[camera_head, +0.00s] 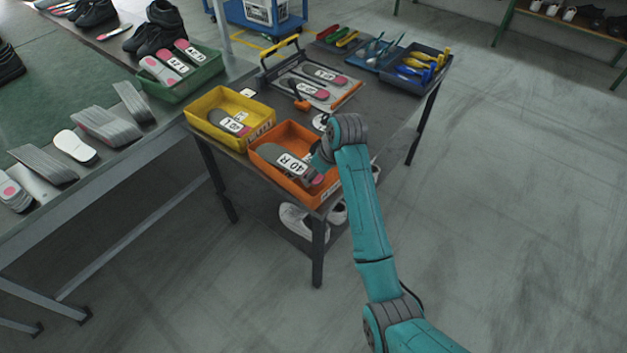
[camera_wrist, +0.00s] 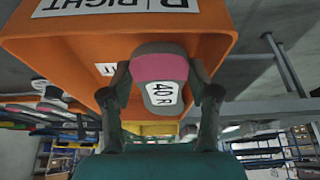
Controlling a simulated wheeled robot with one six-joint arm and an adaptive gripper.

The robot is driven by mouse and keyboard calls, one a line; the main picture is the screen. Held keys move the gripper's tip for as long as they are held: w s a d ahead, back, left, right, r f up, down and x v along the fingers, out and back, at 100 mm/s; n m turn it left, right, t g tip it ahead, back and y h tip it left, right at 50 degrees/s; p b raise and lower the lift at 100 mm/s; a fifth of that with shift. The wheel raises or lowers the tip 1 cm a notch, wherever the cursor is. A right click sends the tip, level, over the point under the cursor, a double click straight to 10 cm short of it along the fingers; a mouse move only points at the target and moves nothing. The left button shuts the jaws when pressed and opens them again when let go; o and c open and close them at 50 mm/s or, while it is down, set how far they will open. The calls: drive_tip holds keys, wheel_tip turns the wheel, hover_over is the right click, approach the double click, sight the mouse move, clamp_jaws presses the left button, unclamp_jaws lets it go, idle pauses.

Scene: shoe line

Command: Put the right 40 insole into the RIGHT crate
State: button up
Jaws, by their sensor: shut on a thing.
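The right 40 insole, labelled "40 R" (camera_head: 290,163), is grey with a pink heel. My gripper (camera_wrist: 160,76) is shut on it, one finger on each side, and the insole also shows in the wrist view (camera_wrist: 160,68). The orange RIGHT crate (camera_head: 325,195) stands at the near corner of the dark table, and its "R RIGHT" label shows in the wrist view (camera_wrist: 110,8). In the head view the insole overlaps the crate's opening; its exact height over the floor is unclear. My wrist hides part of the crate's right side.
A yellow crate (camera_head: 198,128) with a labelled insole stands beside the orange one. Behind are a fixture (camera_head: 345,97) with two insoles and trays of tools (camera_head: 405,85). Shoes (camera_head: 296,220) sit on the lower shelf. A bench with insole stacks (camera_head: 105,127) stands left.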

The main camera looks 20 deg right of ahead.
drive_tip(key=shift+f, duration=2.3)
drive_tip(key=o, duration=0.8)
drive_tip(key=shift+f, duration=0.1)
drive_tip(key=shift+c, duration=0.2)
drive_tip(key=v, duration=1.2)
drive_tip(key=shift+a, duration=0.1)
